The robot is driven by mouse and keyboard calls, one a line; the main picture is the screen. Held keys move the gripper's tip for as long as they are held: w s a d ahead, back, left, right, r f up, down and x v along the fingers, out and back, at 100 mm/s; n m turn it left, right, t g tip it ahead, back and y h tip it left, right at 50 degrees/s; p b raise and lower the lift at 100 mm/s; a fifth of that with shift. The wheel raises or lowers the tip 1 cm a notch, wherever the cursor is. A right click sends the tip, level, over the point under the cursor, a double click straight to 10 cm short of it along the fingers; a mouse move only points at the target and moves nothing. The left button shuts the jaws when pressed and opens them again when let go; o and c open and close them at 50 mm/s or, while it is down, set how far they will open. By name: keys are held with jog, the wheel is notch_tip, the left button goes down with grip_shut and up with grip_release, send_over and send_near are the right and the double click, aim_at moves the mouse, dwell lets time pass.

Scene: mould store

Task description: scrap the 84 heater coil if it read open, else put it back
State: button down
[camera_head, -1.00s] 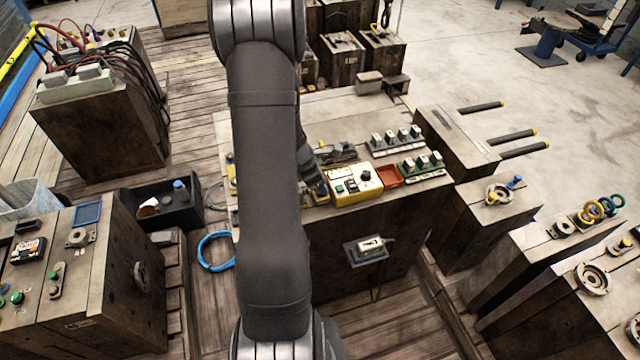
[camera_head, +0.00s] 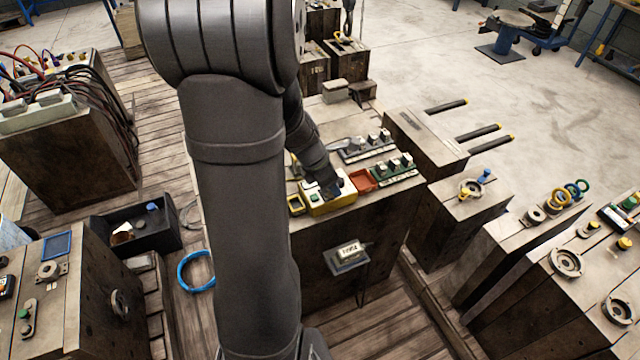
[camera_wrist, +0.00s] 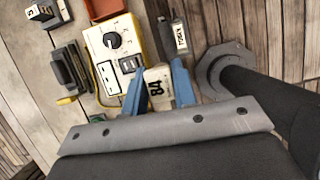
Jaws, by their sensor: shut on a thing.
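The 84 heater coil (camera_wrist: 157,80) is a pale block with a black "84". In the wrist view it sits between the blue fingers of my gripper (camera_wrist: 158,88), which is shut on it. The coil overlaps the edge of a yellow tester with a pale face (camera_wrist: 112,50), which has a black knob and small dark windows; I cannot read a result there. Whether coil and tester touch is unclear. In the head view my gripper (camera_head: 331,188) is over the tester (camera_head: 318,206), and the coil is hidden.
A red-orange tray (camera_head: 362,180) adjoins the tester, with a green rack of blocks (camera_head: 393,172) beyond. A grey rack (camera_head: 364,146) stands behind. A labelled block (camera_head: 348,251) sits on a bracket below the tester. A black bin (camera_head: 150,240) with several items stands left.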

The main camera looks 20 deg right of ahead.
jog(key=w+d+f+m+g+y, duration=0.2)
jog(key=w+d+m, duration=0.3)
jog(key=d+m, duration=0.35)
jog(key=w+d+f+m+g+y, duration=0.2)
jog(key=w+d+m, duration=0.2)
jog(key=d+m, duration=0.4)
jog(key=shift+m, duration=0.65)
jog(key=shift+a+f, duration=0.25)
jog(key=shift+f, duration=1.6)
jog(key=shift+a+f, duration=0.2)
jog(key=shift+f, duration=1.6)
jog(key=c, duration=0.8)
grip_release()
jog(key=shift+o, duration=0.2)
notch_tip(320, 180, up, 8)
